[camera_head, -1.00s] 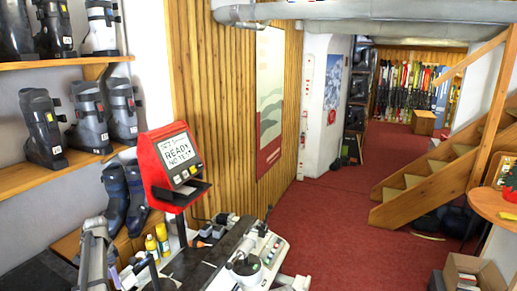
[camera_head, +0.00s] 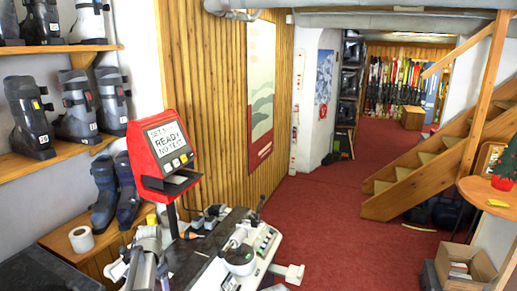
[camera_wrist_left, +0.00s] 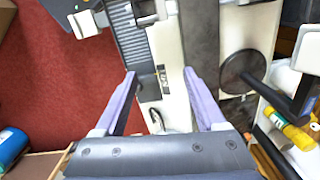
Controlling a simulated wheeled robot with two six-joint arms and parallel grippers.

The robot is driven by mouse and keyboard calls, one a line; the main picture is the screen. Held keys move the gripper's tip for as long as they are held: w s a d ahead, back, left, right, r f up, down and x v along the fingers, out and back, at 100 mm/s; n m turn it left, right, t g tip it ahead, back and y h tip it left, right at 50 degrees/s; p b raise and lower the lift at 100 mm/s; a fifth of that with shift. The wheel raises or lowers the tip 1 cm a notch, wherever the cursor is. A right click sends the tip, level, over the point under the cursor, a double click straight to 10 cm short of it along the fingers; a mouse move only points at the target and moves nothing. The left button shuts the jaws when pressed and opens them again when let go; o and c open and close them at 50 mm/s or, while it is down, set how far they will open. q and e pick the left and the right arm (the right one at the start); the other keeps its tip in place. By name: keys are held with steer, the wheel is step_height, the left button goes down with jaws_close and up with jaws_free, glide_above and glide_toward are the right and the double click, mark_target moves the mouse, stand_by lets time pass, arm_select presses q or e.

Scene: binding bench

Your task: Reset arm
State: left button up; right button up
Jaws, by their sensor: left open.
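The binding bench (camera_head: 262,248), pale with a dark strip, stands at the bottom centre of the head view. Its red display box (camera_head: 150,150) on a post reads "READY" and "NO TEST". In the left wrist view a dark round disc (camera_wrist_left: 240,68) and a black lever (camera_wrist_left: 290,100) lie right of the fingers. My left gripper (camera_wrist_left: 163,95) is open, with two purple fingers apart and nothing held between them; the pale bench body shows beyond them. In the head view my left arm is at the bottom left, its fingertips not clear. My right gripper is not in view.
A white roll (camera_head: 82,239) lies on the wooden ledge beside the boots (camera_head: 115,190). A cardboard box (camera_head: 463,268) stands at lower right. Red carpet (camera_head: 330,220) is free beyond the bench.

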arm_select(q)
steer(key=s+d+f+n+b, duration=0.1)
steer(key=s+d+f+b, duration=0.4)
steer(key=s+d, duration=0.5)
steer(key=s+d+f+n+y+b, duration=0.1)
steer(key=s+d+f+b, duration=0.4)
steer(key=s+d, duration=0.6)
steer(key=d+f, duration=0.1)
steer(key=d, duration=0.5)
steer(key=shift+f, duration=0.2)
